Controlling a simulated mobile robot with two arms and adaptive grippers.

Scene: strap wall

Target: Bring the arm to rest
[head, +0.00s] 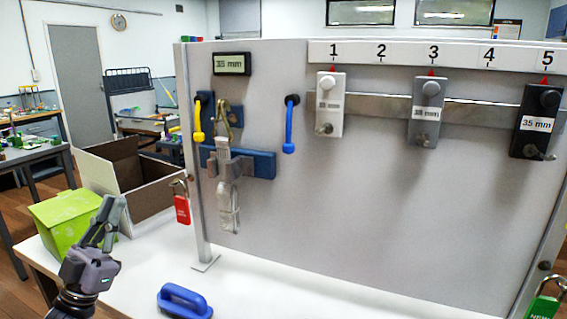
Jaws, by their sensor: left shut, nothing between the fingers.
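My left gripper (108,218) is at the lower left, above the white table, with its fingers pointing up and closed together. It holds nothing. It is in front of the green box and the open cardboard box, apart from the wall panel. My right gripper does not show in the head view.
A grey panel (380,215) stands on the white table (240,290). It bears numbered hooks with a white block (330,105), a grey block (425,112) and a black block (535,115). A red padlock (182,207), green box (66,222), cardboard box (150,185) and blue handle (184,300) are near.

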